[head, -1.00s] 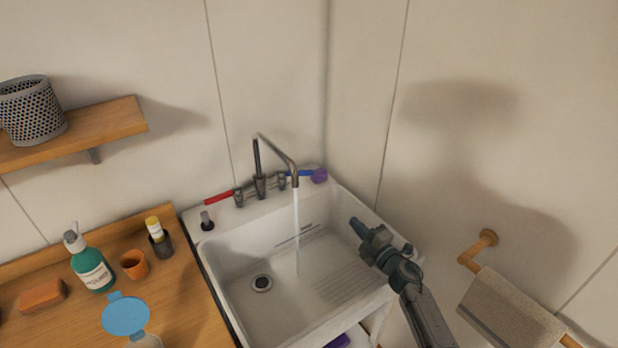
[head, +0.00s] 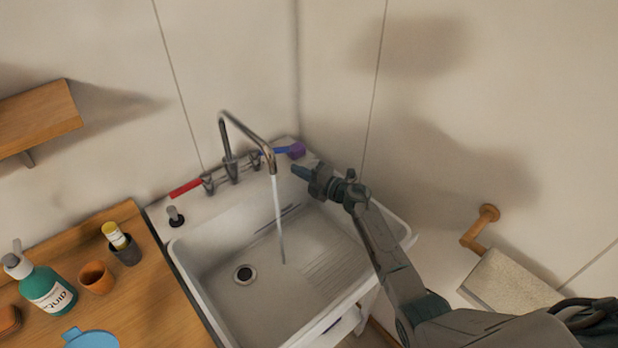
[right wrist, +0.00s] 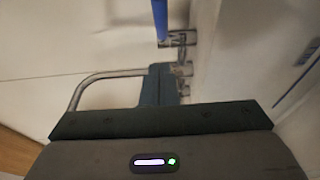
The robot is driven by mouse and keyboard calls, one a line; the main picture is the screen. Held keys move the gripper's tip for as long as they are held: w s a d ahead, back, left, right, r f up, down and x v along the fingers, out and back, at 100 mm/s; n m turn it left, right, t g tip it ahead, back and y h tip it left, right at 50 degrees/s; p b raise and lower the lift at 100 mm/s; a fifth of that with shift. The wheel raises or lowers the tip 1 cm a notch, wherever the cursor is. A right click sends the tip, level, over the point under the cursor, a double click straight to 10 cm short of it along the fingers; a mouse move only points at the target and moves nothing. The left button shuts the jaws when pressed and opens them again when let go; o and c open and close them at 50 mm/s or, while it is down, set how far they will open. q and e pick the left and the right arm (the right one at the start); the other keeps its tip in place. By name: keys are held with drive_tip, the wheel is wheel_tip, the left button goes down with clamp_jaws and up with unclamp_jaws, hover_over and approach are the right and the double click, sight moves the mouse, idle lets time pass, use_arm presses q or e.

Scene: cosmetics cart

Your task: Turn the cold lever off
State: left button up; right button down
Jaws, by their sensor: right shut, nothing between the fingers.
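The red handle (head: 186,188) is on the faucet's left side, pointing left. My right gripper (head: 296,170) is shut and empty, just in front of and below the blue lever's outer end. My left gripper is not in view.
The white sink basin (head: 215,245) lies below the faucet, with a dark stopper (head: 176,216) on its left rim. A wooden counter (head: 165,300) at left holds a green bottle (head: 48,293) and cups. A towel (head: 510,283) hangs on the right wall.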

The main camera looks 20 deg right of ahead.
sight(277, 152)
drive_tip(key=w+b, duration=0.1)
drive_tip(key=w, duration=0.1)
drive_tip(key=w+a+b, duration=0.1)
drive_tip(key=w+b, duration=0.1)
drive_tip(key=w+a+b, duration=0.1)
drive_tip(key=w, duration=0.1)
drive_tip(key=shift+w+f, duration=0.3)
drive_tip(key=shift+f, duration=0.1)
drive_tip(key=shift+w+d+r+b, duration=0.1)
drive_tip(key=shift+w+b, duration=0.15)
drive_tip(key=shift+b, duration=0.1)
drive_tip(key=shift+w, duration=0.15)
drive_tip(key=shift+r, duration=0.15)
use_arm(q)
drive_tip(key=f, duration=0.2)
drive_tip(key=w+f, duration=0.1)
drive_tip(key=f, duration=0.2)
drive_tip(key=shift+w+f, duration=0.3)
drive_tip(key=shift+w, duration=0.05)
use_arm(e)
drive_tip(key=shift+w+d, duration=0.1)
